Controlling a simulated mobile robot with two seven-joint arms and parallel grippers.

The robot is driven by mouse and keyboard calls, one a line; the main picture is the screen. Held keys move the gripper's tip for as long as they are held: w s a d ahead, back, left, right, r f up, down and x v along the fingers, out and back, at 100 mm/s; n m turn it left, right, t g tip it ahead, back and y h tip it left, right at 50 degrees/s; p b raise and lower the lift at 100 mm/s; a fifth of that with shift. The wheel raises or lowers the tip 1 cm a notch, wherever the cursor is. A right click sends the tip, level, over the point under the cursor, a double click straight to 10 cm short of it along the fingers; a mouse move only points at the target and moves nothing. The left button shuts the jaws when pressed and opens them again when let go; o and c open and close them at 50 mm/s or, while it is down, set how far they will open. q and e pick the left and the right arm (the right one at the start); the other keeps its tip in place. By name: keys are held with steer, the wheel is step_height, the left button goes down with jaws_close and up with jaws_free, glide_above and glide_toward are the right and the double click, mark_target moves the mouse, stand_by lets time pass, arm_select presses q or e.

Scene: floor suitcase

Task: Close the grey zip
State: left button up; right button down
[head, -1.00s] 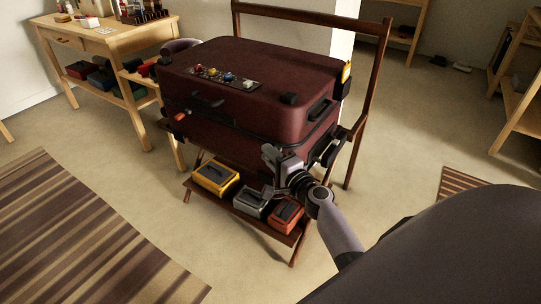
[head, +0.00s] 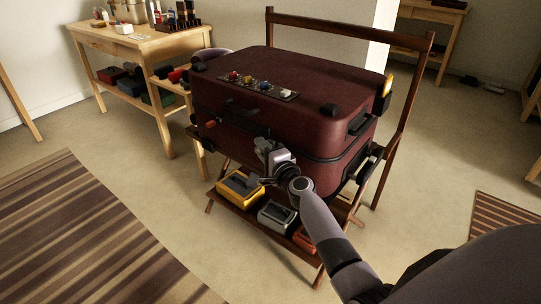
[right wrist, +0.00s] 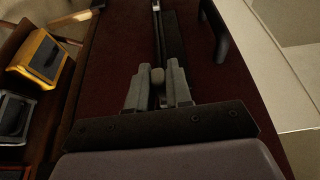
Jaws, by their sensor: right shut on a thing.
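The dark red suitcase (head: 325,82) lies flat on a wooden folding rack, its lid down. A dark zip seam (head: 335,158) runs around its side below the lid. My right gripper (head: 263,147) is at the suitcase's front face, level with the seam. In the right wrist view its jaws (right wrist: 157,78) are shut on a small rounded grey zip pull (right wrist: 157,74), with the zip track (right wrist: 157,35) running straight on beyond the fingers. The fingers and wrist hide part of the seam in the head view.
The rack's lower shelf holds a yellow box (head: 238,188), a grey box (head: 277,216) and a red box (head: 306,240), below my right arm. A wooden workbench (head: 150,47) stands at the left. A striped rug (head: 80,235) lies on open floor.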

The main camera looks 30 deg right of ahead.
arm_select(q)
steer(key=shift+r, duration=0.15)
arm_select(e)
steer(key=shift+w+r, duration=0.1)
steer(key=shift+r, duration=0.05)
steer(key=c, duration=1.1)
jaws_free()
steer(key=shift+w+a, duration=0.1)
arm_select(q)
steer(key=shift+s+f, duration=0.1)
steer(key=shift+f, duration=0.15)
arm_select(e)
steer(key=shift+s, duration=0.55)
arm_select(q)
steer(key=shift+s+a+f+g+y+p, duration=0.2)
steer(key=shift+a+p, duration=0.15)
steer(key=shift+p, duration=0.15)
steer(key=shift+s+a+f+g+y+p, duration=0.1)
steer(key=shift+s+a+f+y+p, duration=0.1)
steer(key=shift+a+p, duration=0.2)
arm_select(e)
steer(key=shift+s, duration=3.05)
arm_select(q)
steer(key=shift+w+d+r, duration=0.1)
steer(key=shift+w, duration=0.05)
